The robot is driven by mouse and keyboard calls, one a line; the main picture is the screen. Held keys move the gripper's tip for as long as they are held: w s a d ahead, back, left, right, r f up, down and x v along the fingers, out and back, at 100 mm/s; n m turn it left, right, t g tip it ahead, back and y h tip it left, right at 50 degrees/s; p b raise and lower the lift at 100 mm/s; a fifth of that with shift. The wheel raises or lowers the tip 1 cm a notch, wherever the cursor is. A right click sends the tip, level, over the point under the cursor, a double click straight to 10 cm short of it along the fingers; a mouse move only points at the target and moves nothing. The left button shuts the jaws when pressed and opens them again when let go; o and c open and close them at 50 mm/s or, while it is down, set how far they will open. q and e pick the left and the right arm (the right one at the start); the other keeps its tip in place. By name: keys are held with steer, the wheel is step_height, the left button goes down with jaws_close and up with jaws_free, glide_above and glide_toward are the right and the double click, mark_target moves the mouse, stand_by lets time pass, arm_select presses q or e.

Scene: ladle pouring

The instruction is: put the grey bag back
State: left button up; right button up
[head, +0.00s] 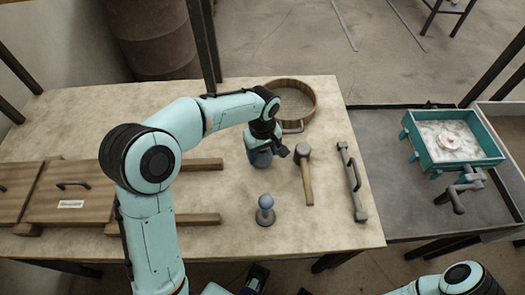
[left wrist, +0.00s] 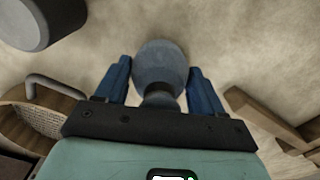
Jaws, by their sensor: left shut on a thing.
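The grey bag (head: 261,158) is a small blue-grey rounded thing near the middle of the table. My left gripper (head: 271,145) reaches down over it and is shut on it. In the left wrist view the bag (left wrist: 161,68) sits between the two blue fingers, with a narrow neck near the palm and its rounded body beyond. The gripper hides part of it in the head view. I cannot tell whether its bottom touches the table. My right arm shows at the lower right, but I cannot make out its gripper.
A wooden-rimmed sieve (head: 313,96) lies behind the bag. Wooden panels (head: 72,205) fill the left. A teal tray (head: 480,157) stands on the grey side table (head: 385,150).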

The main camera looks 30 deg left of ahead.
arm_select(q)
steer(key=o, duration=1.1)
steer(key=shift+f, duration=0.1)
steer(key=shift+c, duration=0.2)
step_height(320, 180, up, 12)
steer(key=shift+r+p, duration=0.2)
steer(key=shift+p, duration=0.85)
